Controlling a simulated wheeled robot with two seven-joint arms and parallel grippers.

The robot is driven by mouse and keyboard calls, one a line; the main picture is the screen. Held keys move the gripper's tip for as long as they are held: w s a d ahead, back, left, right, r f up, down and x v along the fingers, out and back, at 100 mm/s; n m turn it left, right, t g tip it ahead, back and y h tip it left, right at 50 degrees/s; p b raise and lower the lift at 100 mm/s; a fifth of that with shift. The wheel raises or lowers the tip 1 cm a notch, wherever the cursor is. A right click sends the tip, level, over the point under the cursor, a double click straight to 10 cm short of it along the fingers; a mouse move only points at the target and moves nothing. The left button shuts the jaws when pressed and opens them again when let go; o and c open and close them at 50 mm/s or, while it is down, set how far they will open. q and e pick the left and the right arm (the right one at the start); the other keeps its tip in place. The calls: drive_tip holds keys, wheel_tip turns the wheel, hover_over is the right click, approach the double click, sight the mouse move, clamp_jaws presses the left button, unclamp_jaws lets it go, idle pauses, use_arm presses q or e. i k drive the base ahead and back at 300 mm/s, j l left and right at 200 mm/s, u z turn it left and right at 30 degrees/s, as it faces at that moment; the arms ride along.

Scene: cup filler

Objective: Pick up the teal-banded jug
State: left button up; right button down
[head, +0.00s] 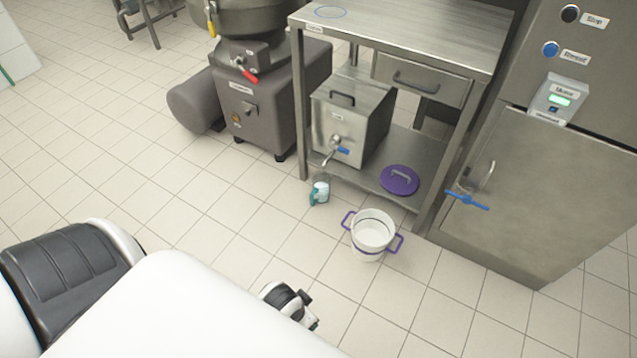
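The teal-banded jug (320,190) is small and clear, with a teal band and a teal handle on its left side. It stands upright, apparently on the tiled floor, just below and in front of the tap of the steel tank (340,125). A small white and black part of mine (290,303) shows at the bottom middle, well below the jug and apart from it. It may be the end of my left arm, but its fingers are too small and partly hidden to read. My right gripper does not show.
A white pot with purple handles (372,238) stands on the floor right of the jug. A purple lid (400,180) lies on the low shelf (415,150). A blue-handled steel cabinet (540,190) is at right, a grey mixer (262,100) behind left. Floor left is clear.

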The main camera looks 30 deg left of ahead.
sight(321, 183)
drive_tip(key=u, duration=1.05)
